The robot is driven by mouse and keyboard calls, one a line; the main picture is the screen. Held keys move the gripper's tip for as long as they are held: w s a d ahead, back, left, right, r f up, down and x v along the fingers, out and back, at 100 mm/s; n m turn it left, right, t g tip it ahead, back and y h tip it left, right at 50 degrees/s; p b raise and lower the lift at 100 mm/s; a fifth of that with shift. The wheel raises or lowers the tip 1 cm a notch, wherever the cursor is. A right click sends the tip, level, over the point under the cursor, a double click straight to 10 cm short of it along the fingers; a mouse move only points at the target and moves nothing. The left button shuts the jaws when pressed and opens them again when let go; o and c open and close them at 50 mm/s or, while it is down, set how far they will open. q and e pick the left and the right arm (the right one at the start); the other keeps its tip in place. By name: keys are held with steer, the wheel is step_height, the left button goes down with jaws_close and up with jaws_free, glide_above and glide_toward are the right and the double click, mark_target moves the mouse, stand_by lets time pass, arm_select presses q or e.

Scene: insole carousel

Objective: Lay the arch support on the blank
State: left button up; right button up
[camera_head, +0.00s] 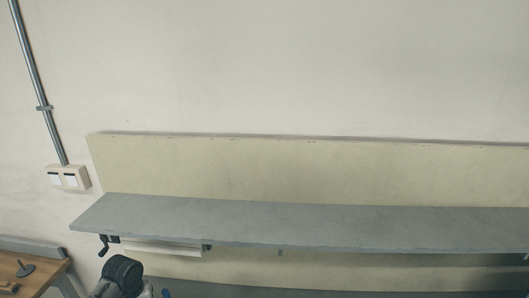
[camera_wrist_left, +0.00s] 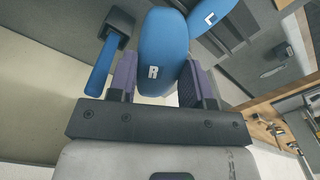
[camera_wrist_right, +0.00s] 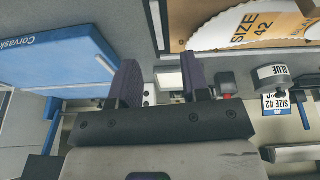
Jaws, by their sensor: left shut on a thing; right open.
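My left gripper (camera_wrist_left: 158,70) shows in the left wrist view, with its purple fingers shut on a blue rounded piece (camera_wrist_left: 162,40) marked with a white R. The fingers touch its two sides. Another blue piece (camera_wrist_left: 212,18) marked L lies beyond it at the upper right, apart from the gripper. I cannot tell from the lettering which of these pieces is the arch support or the blank. My right gripper (camera_wrist_right: 160,75) shows in the right wrist view, open and with nothing between its fingers. Neither gripper shows in the head view.
A blue bar (camera_wrist_left: 100,68) stands beside my left gripper. The head view shows an empty grey shelf (camera_head: 300,225).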

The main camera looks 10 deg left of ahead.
arm_select(q)
steer(key=s+d+r+m, duration=0.2)
steer(key=s+d+r, duration=0.15)
steer(key=d, duration=0.45)
steer(key=s+d+r+m, duration=0.25)
steer(key=d+r, duration=0.25)
steer(key=d, duration=0.3)
steer(key=s+d+r+m, duration=0.2)
steer(key=s+d+r, duration=0.2)
steer(key=d, duration=0.4)
steer(key=w+r, duration=0.3)
steer(key=r, duration=0.4)
steer(key=s+r+p, duration=0.4)
steer(key=r+p, duration=0.4)
steer(key=p, duration=0.2)
steer(key=s+r+p, duration=0.4)
steer(key=r+p, duration=0.4)
steer(key=p, duration=0.2)
steer(key=shift+s+a+r+p, duration=0.25)
steer(key=shift+s+r+p, duration=0.05)
steer(key=shift+r+p, duration=0.05)
